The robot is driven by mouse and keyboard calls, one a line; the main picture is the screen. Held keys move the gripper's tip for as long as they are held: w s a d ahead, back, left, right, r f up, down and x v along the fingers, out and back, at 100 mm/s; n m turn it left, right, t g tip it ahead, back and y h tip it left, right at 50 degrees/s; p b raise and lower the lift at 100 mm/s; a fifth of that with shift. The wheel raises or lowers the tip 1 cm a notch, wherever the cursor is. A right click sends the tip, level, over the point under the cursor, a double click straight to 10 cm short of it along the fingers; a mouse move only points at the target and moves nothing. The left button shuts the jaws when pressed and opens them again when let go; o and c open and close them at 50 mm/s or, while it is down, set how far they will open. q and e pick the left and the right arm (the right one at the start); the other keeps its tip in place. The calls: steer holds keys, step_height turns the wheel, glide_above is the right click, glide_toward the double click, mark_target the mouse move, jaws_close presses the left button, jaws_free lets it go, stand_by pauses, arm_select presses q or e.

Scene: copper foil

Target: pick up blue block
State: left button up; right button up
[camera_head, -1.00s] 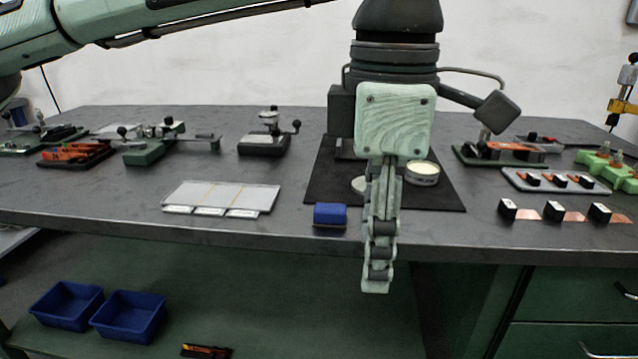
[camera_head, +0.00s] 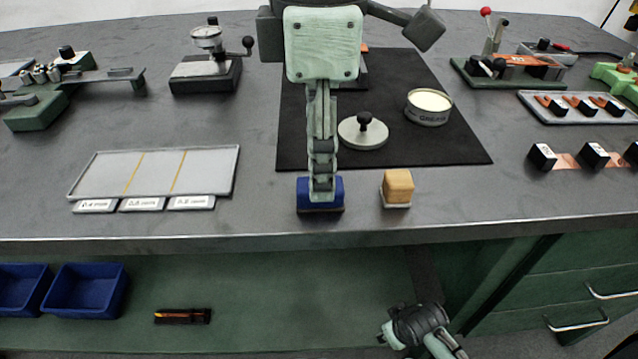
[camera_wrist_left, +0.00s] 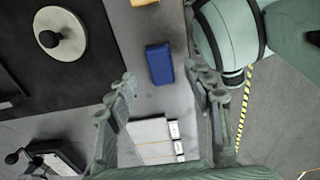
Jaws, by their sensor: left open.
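The blue block (camera_head: 321,194) sits near the front edge of the grey worktop in the head view, partly hidden behind the fingers of my left gripper (camera_head: 322,185). In the left wrist view the blue block (camera_wrist_left: 159,63) lies beyond the fingertips, roughly in line with the gap between them. My left gripper (camera_wrist_left: 165,82) is open and empty there, with its fingers spread to both sides. A part of my other arm, with pale green and dark pieces (camera_head: 418,326), shows low in the head view; its jaws are unclear.
A yellow-orange block (camera_head: 397,188) stands just right of the blue one. A pale divided tray (camera_head: 100,175) lies to the left. A black mat (camera_head: 300,140) behind holds a round lidded disc (camera_head: 363,132) and a grease tin (camera_head: 428,107). Blue bins (camera_head: 85,290) sit below.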

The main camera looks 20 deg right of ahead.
arm_select(q)
step_height(320, 180, down, 3)
steer(key=shift+f, duration=0.2)
steer(key=shift+c, duration=0.2)
jaws_close()
